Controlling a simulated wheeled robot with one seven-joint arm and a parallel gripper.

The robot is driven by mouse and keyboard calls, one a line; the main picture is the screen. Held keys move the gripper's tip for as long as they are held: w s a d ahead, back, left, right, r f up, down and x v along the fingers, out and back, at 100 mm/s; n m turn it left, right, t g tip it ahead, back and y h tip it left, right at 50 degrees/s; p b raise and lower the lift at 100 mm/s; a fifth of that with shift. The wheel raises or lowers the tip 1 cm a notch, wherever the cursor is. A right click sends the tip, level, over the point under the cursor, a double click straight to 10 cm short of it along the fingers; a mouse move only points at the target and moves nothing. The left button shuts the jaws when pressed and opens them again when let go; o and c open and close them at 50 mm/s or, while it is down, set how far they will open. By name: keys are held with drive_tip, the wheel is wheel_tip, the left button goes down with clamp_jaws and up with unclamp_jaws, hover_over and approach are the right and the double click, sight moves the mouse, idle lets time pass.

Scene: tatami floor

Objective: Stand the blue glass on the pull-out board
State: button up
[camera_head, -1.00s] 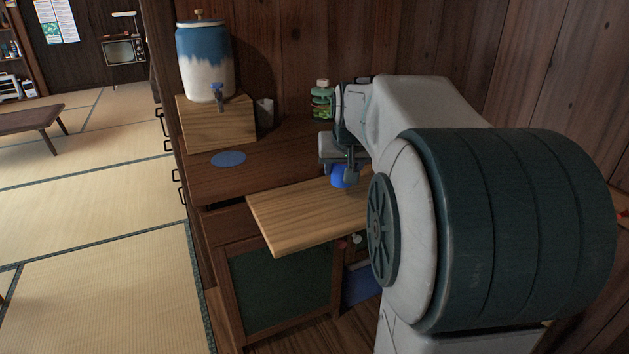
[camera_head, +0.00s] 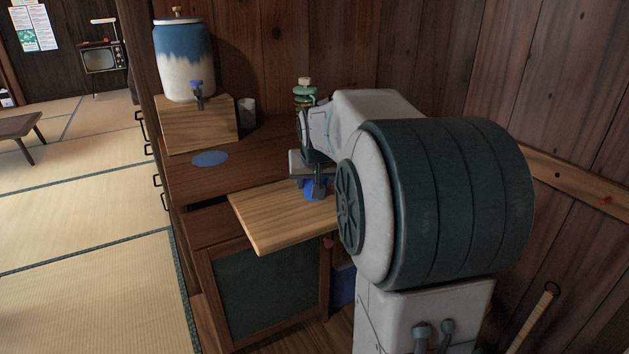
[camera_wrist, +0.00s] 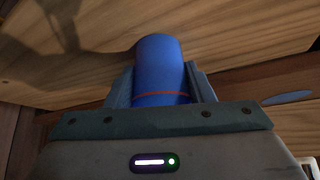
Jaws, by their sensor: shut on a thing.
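The blue glass (camera_head: 311,190) is between the fingers of my gripper (camera_head: 312,187) in the head view, over the right part of the pale wooden pull-out board (camera_head: 265,222). My arm hides part of the glass and the board's right end. In the wrist view the glass (camera_wrist: 158,68), with a thin red line round it, sits between the two fingers of my gripper (camera_wrist: 160,88), which is shut on it. Wood grain of the board (camera_wrist: 235,40) fills the background there. I cannot tell whether the glass touches the board.
A blue-and-white water crock (camera_head: 186,60) with a tap stands on a wooden box (camera_head: 195,125) at the back left of the cabinet. A grey cup (camera_head: 247,112), a green jar (camera_head: 304,95) and a flat blue disc (camera_head: 210,158) are on the cabinet top. The board's left part is clear.

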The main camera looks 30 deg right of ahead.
drive_tip(key=o, duration=1.1)
drive_tip(key=shift+c, duration=0.2)
drive_tip(key=p+v, duration=0.4)
drive_tip(key=v, duration=0.8)
drive_tip(key=s+a+f+n+g+y, duration=0.1)
drive_tip(key=s+a+f+n+g, duration=0.1)
drive_tip(key=s+a+f, duration=0.5)
drive_tip(key=s+a+f+n+g+y, duration=0.1)
drive_tip(key=s+a+f+n+g, duration=0.1)
drive_tip(key=s+a+f, duration=0.4)
drive_tip(key=s+f+g, duration=0.1)
drive_tip(key=s+f, duration=0.3)
drive_tip(key=s, duration=0.1)
drive_tip(key=shift+s+a+f, duration=0.2)
drive_tip(key=shift+s+a, duration=0.15)
drive_tip(key=shift+s, duration=0.05)
